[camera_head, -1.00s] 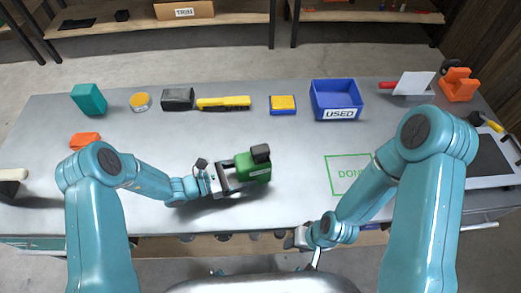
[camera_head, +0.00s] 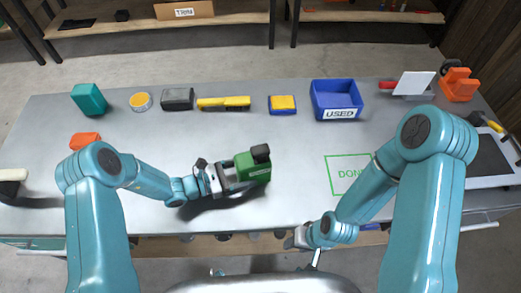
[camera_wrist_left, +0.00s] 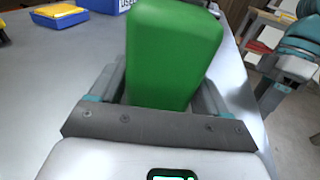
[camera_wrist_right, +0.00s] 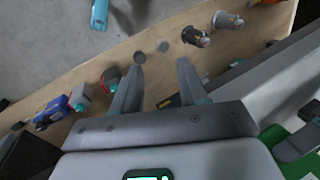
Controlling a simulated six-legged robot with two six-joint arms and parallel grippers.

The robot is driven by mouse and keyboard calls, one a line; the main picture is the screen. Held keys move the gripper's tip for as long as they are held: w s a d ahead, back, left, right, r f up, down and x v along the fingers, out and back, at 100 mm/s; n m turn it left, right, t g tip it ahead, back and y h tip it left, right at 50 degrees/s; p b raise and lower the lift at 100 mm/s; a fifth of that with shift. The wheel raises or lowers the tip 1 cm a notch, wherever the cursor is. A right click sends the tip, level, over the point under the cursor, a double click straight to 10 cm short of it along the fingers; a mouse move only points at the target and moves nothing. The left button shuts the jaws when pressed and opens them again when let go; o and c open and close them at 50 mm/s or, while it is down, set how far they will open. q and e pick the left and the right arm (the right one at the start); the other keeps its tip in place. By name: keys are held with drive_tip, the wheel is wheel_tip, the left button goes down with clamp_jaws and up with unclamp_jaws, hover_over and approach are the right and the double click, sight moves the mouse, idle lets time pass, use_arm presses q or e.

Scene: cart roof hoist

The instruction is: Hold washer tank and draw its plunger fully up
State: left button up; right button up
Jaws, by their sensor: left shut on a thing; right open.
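The washer tank is a green block (camera_head: 254,171) with a dark knob-like plunger top (camera_head: 261,152), standing on the grey bench near its front middle. My left gripper (camera_head: 232,178) is shut on the tank's side. In the head view the right gripper's fingers are mostly hidden.
Several tools line the wooden board (camera_wrist_right: 135,45) below the bench edge.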

drive_tip(key=o, duration=0.4)
drive_tip(key=shift+c, duration=0.2)
wheel_tip(320, 180, up, 7)
drive_tip(key=w+a+m+g, duration=0.1)
drive_tip(key=w+m+g, duration=0.1)
drive_tip(key=m+g, duration=0.3)
drive_tip(key=w+r+m+t, duration=0.1)
drive_tip(key=w, duration=0.3)
drive_tip(key=w+r+m+t, duration=0.1)
drive_tip(key=w+r+m, duration=0.1)
drive_tip(key=w, duration=0.3)
drive_tip(key=w+r+m+t, duration=0.1)
drive_tip(key=w+r, duration=0.1)
drive_tip(key=w, duration=0.2)
drive_tip(key=shift+w+a+m+t, duration=0.15)
drive_tip(key=shift+a+m+t, duration=0.15)
drive_tip(key=shift+t, duration=0.1)
drive_tip(key=w+r+m+t, duration=0.2)
drive_tip(key=w+r+m, duration=0.1)
drive_tip(key=w+r, duration=0.4)
drive_tip(key=g, duration=0.2)
approach(263, 148)
drive_tip(key=f, duration=0.2)
drive_tip(key=shift+m, duration=0.4)
drive_tip(key=shift+a+x, duration=0.15)
drive_tip(key=shift+x, duration=1.7)
drive_tip(key=shift+a+x, duration=0.15)
drive_tip(key=shift+x, duration=1.7)
